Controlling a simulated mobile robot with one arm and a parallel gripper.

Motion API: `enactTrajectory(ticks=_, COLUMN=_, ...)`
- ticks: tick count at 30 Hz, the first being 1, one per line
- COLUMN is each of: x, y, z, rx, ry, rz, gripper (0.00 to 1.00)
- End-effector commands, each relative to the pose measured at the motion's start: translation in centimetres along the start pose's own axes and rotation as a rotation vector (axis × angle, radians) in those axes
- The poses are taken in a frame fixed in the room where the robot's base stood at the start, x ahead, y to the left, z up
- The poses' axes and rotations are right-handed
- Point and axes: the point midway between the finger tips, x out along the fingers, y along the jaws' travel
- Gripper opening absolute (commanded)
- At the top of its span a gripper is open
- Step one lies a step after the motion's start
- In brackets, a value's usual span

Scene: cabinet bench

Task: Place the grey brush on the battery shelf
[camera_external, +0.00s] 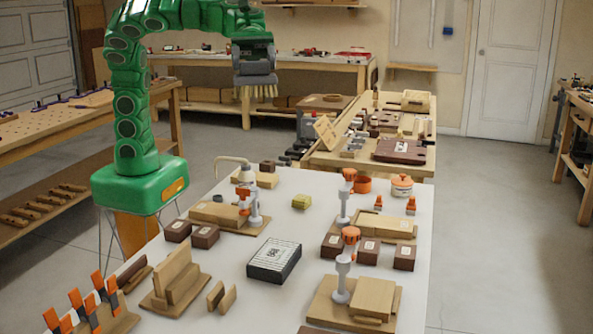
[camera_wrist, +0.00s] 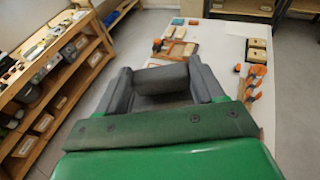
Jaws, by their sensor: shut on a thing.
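The grey brush (camera_external: 258,91) has pale tan bristles pointing down in the external view. It hangs under my gripper (camera_external: 254,72), high above the far left part of the white table. In the wrist view my gripper (camera_wrist: 162,88) has its two dark fingers on either side of the brush's grey, rounded body (camera_wrist: 162,76), shut on it. The bristles are not clear in the wrist view. I cannot tell which shelf is the battery shelf; no battery label is readable.
The white table (camera_external: 215,300) holds clamps, wooden blocks, brown boxes and a black-and-white box (camera_external: 273,261). A wooden bench (camera_external: 330,158) with parts stands beyond it. Shelved benches stand at left (camera_external: 45,135) and at the back (camera_external: 315,66). Grey floor lies open at right.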

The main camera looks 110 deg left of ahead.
Motion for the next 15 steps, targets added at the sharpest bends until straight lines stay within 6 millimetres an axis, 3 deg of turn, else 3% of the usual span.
enactTrajectory(ticks=6, x=0.7, y=-4.1, z=2.9, rx=0.07, ry=-0.001, rz=-0.21, gripper=0.33)
enactTrajectory(ticks=15, x=0.6, y=-6.8, z=4.7, rx=0.108, ry=-0.001, rz=-0.344, gripper=0.33)
